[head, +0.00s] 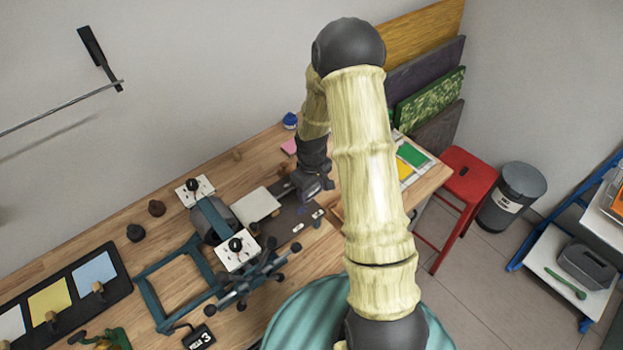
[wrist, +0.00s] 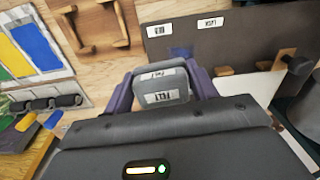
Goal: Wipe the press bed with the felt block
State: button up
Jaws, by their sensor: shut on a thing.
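My gripper (wrist: 160,92) is shut on a grey felt block (wrist: 165,90), which sits between its two purple fingers and carries white labels. In the head view my gripper (head: 313,190) is over the bench, right of the press (head: 213,220). Below and beyond the block is a dark flat plate (wrist: 190,35) with two white labels and a blue smear (wrist: 181,52). This plate also shows in the head view (head: 285,218), next to the press; it looks like the press bed, but I cannot be sure. Whether the block touches it I cannot tell.
A pale plate (head: 257,204) lies beside the press roller. A teal frame (head: 178,284) and a tray of coloured sheets (head: 50,302) are on the left. A red stool (head: 466,176) and a grey bin (head: 512,195) stand right of the bench.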

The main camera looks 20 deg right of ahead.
notch_tip(320, 180, up, 2)
jog(key=shift+s+r+p, duration=0.1)
jog(key=shift+s+p, duration=0.05)
jog(key=shift+p, duration=0.35)
jog(key=shift+a+r, duration=0.1)
jog(key=shift+r, duration=0.15)
